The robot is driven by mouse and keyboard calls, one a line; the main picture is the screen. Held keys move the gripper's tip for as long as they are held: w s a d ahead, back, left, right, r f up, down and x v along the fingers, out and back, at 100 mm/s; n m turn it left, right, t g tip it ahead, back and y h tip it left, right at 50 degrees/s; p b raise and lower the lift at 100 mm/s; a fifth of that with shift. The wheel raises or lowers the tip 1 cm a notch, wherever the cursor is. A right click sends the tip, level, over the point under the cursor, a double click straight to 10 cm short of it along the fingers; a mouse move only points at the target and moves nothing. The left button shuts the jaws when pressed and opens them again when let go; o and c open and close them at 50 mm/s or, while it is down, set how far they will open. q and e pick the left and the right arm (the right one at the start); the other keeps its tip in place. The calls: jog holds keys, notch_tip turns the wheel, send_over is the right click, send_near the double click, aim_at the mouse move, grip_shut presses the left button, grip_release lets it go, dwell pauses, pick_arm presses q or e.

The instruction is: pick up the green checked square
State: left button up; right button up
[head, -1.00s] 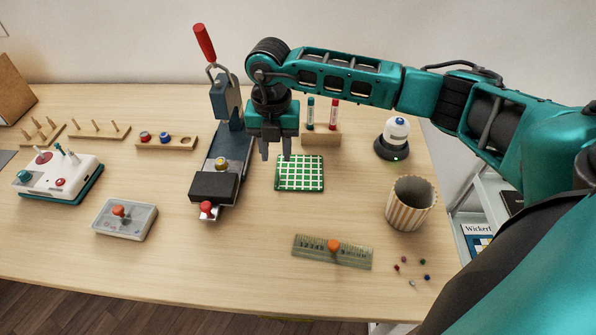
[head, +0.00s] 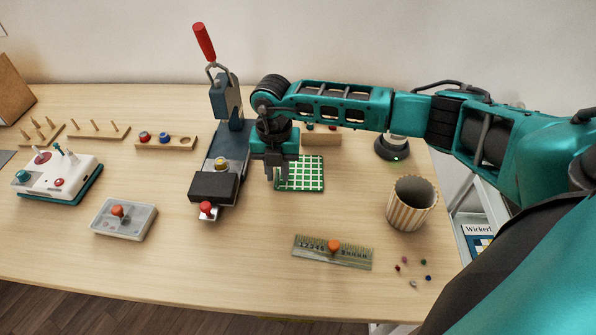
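The green checked square (head: 308,177) lies flat on the table, right of the dark press. My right gripper (head: 281,178) points down over the square's left part, its two fingers apart with a gap between them. One finger overlaps the square's left edge in the picture; I cannot tell whether it touches. Nothing shows between the fingers. My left gripper is not in view.
The press (head: 213,187) with a red-handled lever stands close on the left. A wooden block (head: 322,139) sits behind the square, partly hidden by my arm. A striped cup (head: 411,204) stands right, a ruler (head: 332,252) in front. Bare table lies between the square and ruler.

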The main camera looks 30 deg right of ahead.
grip_shut()
jog(key=shift+r, duration=0.1)
